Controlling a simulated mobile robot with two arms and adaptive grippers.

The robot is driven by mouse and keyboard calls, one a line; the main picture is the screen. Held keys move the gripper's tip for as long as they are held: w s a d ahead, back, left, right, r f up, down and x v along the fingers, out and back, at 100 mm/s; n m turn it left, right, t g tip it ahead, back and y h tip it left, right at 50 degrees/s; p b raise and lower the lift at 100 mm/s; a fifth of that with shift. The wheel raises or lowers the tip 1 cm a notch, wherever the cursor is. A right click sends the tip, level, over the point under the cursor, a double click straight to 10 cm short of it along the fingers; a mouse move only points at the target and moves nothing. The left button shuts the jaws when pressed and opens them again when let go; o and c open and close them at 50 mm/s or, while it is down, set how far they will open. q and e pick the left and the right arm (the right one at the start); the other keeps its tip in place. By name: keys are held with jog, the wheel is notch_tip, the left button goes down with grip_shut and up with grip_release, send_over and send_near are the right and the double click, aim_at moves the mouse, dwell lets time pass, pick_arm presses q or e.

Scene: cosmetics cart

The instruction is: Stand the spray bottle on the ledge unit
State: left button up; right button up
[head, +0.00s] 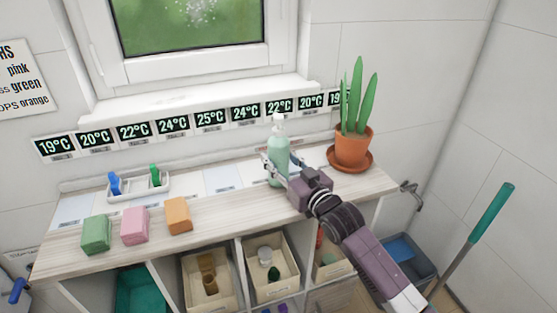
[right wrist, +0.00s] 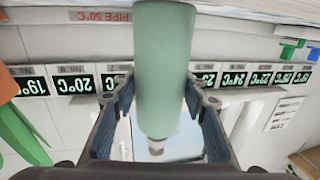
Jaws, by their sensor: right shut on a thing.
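The pale green spray bottle (head: 278,152) with a white top is upright over the back of the ledge unit (head: 222,211), left of the plant. My right gripper (head: 277,168) is shut around it. The right wrist view shows the bottle (right wrist: 163,65) upside down in that picture, between the two fingers of my right gripper (right wrist: 160,105). I cannot tell whether its base touches the ledge top. My left gripper is not in view.
A potted plant (head: 352,147) stands right of the bottle. Green (head: 96,234), pink (head: 135,224) and orange (head: 178,215) blocks line the front left. A white tray (head: 140,188) with blue and green clips is behind them. Temperature labels run along the wall.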

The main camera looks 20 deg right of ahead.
jog(key=shift+f, duration=0.1)
jog(key=shift+f, duration=0.15)
jog(key=o, duration=1.6)
jog(key=shift+f, duration=0.1)
jog(key=shift+c, duration=0.2)
jog(key=b+v, duration=0.1)
jog(key=v, duration=1.1)
